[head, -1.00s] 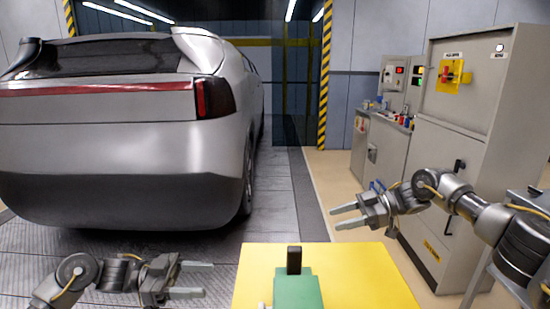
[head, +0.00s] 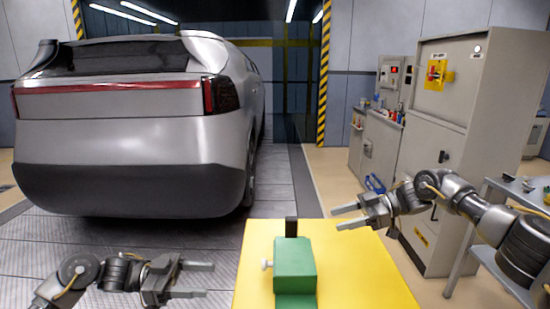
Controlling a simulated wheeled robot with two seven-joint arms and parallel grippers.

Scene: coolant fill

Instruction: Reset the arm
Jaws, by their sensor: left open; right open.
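My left gripper (head: 200,280) is at the lower left of the head view, open and empty, with its fingers pointing right. My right gripper (head: 340,217) is at the middle right, open and empty, with its fingers pointing left. It is above and beside the right edge of a yellow surface (head: 365,275). A green block-shaped device (head: 295,262) with a black upright part (head: 291,227) and a small white knob (head: 267,264) sits on that surface, between the two grippers. Neither gripper touches it.
A silver car (head: 130,130) stands ahead on the left. A grey cabinet (head: 465,130) with a red and yellow switch (head: 436,74) stands at the right, behind my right arm. A metal table (head: 500,200) is at the far right. The floor aisle beside the car is clear.

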